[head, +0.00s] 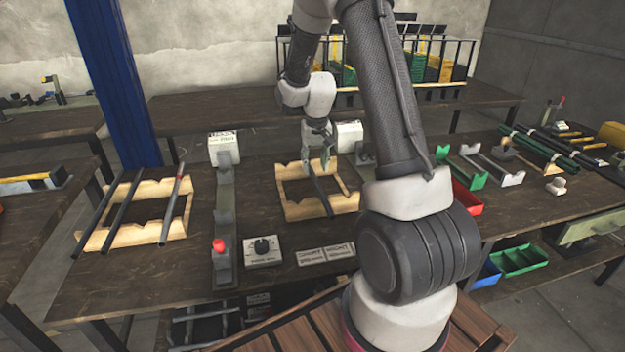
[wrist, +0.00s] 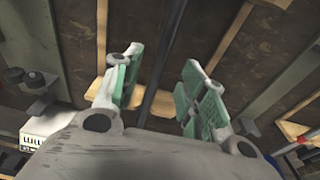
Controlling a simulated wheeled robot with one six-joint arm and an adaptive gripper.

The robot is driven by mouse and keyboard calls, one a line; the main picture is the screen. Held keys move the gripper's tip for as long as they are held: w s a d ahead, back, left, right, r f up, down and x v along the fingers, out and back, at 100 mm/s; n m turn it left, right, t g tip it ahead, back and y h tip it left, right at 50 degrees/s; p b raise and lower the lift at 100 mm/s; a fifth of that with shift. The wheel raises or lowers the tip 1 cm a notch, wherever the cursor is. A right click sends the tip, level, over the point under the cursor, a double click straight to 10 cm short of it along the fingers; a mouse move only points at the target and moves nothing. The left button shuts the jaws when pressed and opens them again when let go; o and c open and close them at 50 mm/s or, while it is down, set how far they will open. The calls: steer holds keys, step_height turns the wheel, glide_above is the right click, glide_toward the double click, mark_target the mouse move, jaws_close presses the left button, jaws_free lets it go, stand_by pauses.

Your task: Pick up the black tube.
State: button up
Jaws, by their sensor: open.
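A black tube (head: 321,190) lies across the middle wooden rack (head: 300,213), running from under my gripper toward the front. My gripper (head: 319,158) is over the far part of this rack, open with green finger pads. In the wrist view the tube (wrist: 157,72) runs between the two open fingers of my gripper (wrist: 162,62), with room on both sides. The fingers appear apart from it; its height relative to the fingertips is hard to tell. Two more dark tubes (head: 122,212) and a greyer rod (head: 174,200) lie on the left wooden rack (head: 148,190).
A grey press fixture (head: 225,210) with a red button (head: 218,245) stands between the racks. A control box with a black knob (head: 262,251) and label plates (head: 325,253) lie in front. A red bin (head: 467,197) and green brackets (head: 470,172) are to the right.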

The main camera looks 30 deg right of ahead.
mark_target(314, 176)
steer(key=f, duration=0.4)
steer(key=shift+w+f, duration=0.1)
steer(key=shift+w, duration=0.1)
jaws_close()
